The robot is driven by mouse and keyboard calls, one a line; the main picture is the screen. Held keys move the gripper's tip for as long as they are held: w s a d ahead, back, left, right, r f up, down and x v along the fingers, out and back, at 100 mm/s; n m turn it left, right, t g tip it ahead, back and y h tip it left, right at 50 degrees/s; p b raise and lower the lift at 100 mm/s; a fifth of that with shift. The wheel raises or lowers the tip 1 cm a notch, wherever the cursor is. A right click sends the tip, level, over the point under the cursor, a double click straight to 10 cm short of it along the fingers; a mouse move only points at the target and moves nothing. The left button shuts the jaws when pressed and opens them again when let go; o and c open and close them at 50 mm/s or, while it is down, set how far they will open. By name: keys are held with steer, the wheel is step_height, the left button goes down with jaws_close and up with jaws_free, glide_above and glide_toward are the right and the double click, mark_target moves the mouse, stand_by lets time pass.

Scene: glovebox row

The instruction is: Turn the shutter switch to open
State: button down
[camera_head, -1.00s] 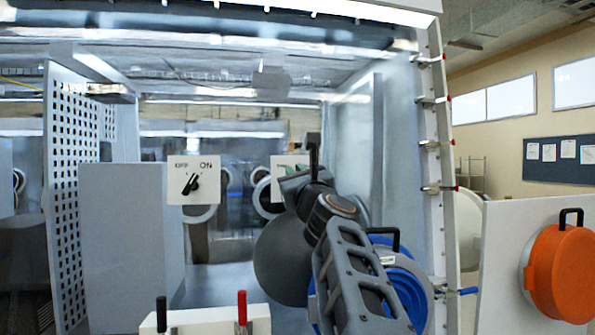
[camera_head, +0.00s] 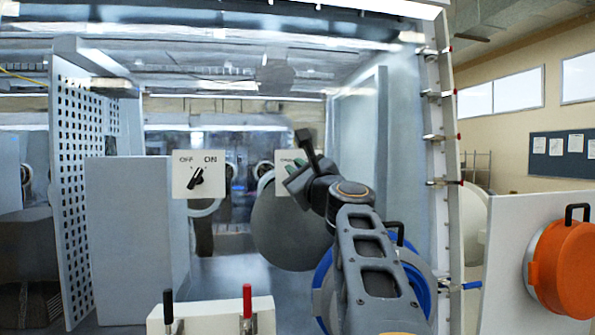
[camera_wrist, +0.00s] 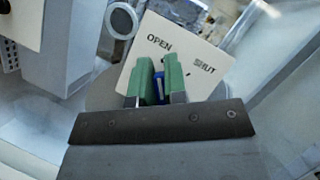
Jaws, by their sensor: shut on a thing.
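The shutter switch is a white plate (camera_wrist: 193,45) marked OPEN and SHUT, tilted in the wrist view. Its blue knob (camera_wrist: 159,86) shows between the green fingers of my gripper (camera_wrist: 160,76). My gripper is shut on the knob, and the fingers hide most of it. The OPEN mark is above the fingers and the SHUT mark is to their upper right. In the head view, the plate (camera_head: 284,157) is mostly hidden behind my wrist. I cannot tell exactly where the knob points.
Another white plate (camera_head: 201,173) with a black OFF/ON knob is to the left. A white block (camera_head: 211,316) with a black and a red lever stands in front. A blue round port (camera_head: 418,285) is behind my arm; an orange round cover (camera_head: 566,268) is at the right.

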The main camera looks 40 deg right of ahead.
steer(key=c, duration=1.2)
jaws_free()
steer(key=shift+o, duration=0.2)
steer(key=b+v, duration=0.6)
steer(key=v, duration=0.7)
steer(key=shift+s, duration=0.4)
steer(key=shift+s+f, duration=0.1)
